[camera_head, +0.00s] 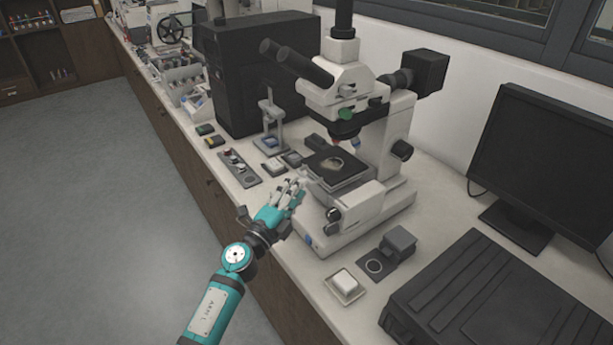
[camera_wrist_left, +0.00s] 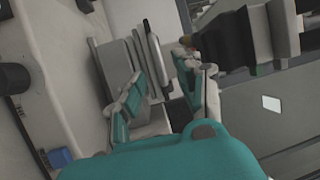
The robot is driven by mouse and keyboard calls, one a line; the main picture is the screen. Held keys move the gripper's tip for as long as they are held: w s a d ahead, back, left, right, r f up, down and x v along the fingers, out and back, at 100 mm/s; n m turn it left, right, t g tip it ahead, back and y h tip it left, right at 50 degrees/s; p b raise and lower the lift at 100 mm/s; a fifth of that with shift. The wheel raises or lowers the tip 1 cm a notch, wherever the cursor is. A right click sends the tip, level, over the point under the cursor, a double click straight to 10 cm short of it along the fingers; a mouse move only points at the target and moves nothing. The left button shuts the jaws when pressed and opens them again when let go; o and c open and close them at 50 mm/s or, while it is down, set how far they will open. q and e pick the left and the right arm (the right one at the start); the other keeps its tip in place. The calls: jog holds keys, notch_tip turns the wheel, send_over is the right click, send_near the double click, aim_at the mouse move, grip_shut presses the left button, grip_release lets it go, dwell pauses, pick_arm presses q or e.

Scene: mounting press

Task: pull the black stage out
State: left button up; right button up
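The black stage (camera_head: 338,170) is a flat, dark plate on the white microscope (camera_head: 372,120), below its objectives. A pale, roundish sample lies on it. My left gripper (camera_head: 296,186) is at the front left of the stage, close to its near edge. Whether they touch I cannot tell. In the left wrist view the two fingers of my left gripper (camera_wrist_left: 165,88) stand apart, with a gap between them. Flat, pale and grey edges show beyond the fingertips; I cannot tell which part they belong to. My right gripper is not in view.
A small press stand (camera_head: 270,125) and a grey tray (camera_head: 240,167) are left of the microscope. A black box (camera_head: 250,75) stands behind.

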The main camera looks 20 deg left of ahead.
aim_at(306, 177)
pick_arm(q)
jog(key=x, duration=0.4)
jog(key=shift+w+d, duration=0.15)
jog(key=shift+w, duration=0.25)
grip_shut()
jog(key=shift+s, duration=0.1)
